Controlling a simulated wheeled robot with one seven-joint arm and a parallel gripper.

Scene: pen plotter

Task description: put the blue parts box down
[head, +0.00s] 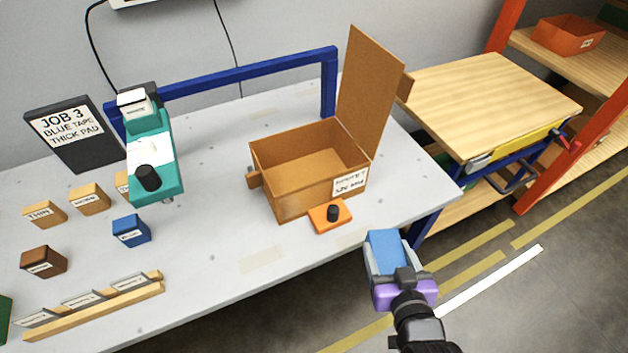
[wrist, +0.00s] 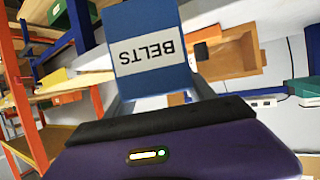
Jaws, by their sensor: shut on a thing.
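The blue parts box (head: 383,247) is held in my gripper (head: 392,272), just off the front right edge of the white table, above the floor. In the wrist view the blue box (wrist: 148,24) fills the space between the fingers (wrist: 155,95), and its white label reads "BELTS" upside down. My gripper is shut on this box. A smaller blue block (head: 131,231) with a label sits on the table at the left. The underside of the held box is hidden.
An open cardboard box (head: 300,180) with its lid raised stands on the table (head: 200,290), an orange pad with a black knob (head: 331,215) before it. A teal plotter (head: 150,160) is left. A wooden-topped cart (head: 490,90) stands right, near an orange-framed shelf (head: 580,70). The table's front middle is clear.

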